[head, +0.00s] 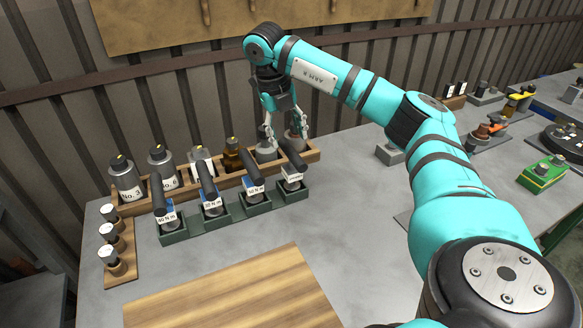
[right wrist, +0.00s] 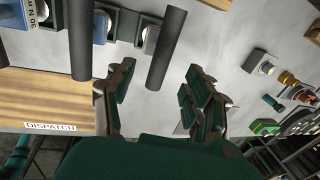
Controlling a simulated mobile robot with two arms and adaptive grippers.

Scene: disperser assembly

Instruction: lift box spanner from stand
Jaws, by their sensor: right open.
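Several dark-handled tools stand in a row of green stands. The rightmost tool (head: 292,158), with a white label too small to read, looks like the box spanner; its stand (head: 294,194) is at the row's right end. In the right wrist view, its long dark handle (right wrist: 166,48) shows between and beyond the fingers. My right gripper (head: 285,132) is open and empty, pointing down near this handle; it also shows in the right wrist view (right wrist: 160,78). I see no contact. My left gripper is not in view.
A wooden rack (head: 315,154) with bottles and grey containers stands close behind the tools. A grey block (head: 389,154) stands to the right. A wooden board (head: 235,292) lies in front. The grey tabletop between board and stands is clear.

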